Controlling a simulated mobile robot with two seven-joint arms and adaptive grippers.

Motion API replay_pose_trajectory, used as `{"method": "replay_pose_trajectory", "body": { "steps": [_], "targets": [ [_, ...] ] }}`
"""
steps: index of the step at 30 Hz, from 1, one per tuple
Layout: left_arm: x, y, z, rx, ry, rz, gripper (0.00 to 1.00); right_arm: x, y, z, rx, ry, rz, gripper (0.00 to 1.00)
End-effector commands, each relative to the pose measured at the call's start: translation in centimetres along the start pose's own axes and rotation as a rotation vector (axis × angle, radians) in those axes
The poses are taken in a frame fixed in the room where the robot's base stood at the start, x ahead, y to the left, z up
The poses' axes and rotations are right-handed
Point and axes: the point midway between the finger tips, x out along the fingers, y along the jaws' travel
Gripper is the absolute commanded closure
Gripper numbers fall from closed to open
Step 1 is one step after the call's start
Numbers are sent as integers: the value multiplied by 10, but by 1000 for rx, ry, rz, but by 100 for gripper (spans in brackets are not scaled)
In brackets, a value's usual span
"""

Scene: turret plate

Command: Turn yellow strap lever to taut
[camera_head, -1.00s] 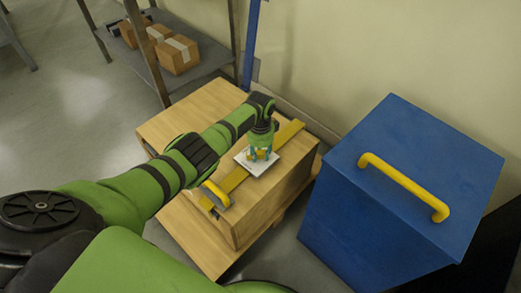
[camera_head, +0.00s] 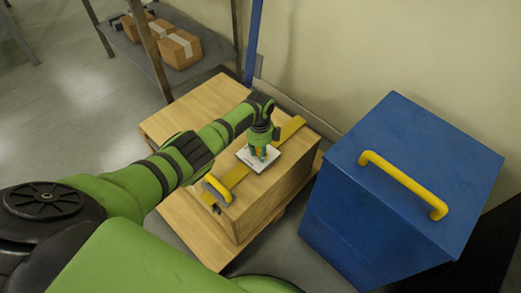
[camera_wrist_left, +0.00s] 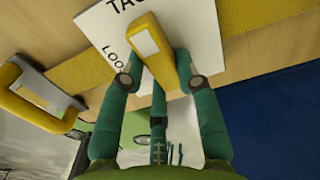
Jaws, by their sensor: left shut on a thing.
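The yellow strap lever (camera_wrist_left: 147,48) is on a white plate (camera_wrist_left: 95,30) in the left wrist view; in the head view, the plate (camera_head: 251,162) sits on top of the wooden crate. The lever's outer end points up toward the lettering "TA…", whose rest is covered. Lettering "LOO…" is left of the lever. My left gripper (camera_head: 261,151) comes down over the plate. In the wrist view its green fingers (camera_wrist_left: 165,78) are shut on the lever, around its lower part. The lever's pivot is hidden. My right gripper is not in view.
A yellow strap (camera_head: 287,131) runs across the wooden crate (camera_head: 180,110), with a yellow handle (camera_head: 217,188) near its front end. A blue box (camera_head: 380,215) with a yellow handle (camera_head: 405,185) stands at the right. A shelf with cardboard boxes (camera_head: 178,48) is at the back left.

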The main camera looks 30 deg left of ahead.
Motion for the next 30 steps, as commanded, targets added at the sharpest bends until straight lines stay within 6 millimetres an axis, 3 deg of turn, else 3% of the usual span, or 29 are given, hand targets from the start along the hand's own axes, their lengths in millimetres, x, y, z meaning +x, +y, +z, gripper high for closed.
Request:
{"method": "replay_pose_trajectory", "body": {
  "steps": [21,22,24,30],
  "targets": [
    [1,2,0,81,1,3,100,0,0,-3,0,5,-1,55],
    [1,2,0,81,1,3,64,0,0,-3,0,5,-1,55],
    [1,2,0,80,1,3,43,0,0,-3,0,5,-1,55],
    [1,2,0,79,1,2,43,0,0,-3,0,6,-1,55]
  ]
}}
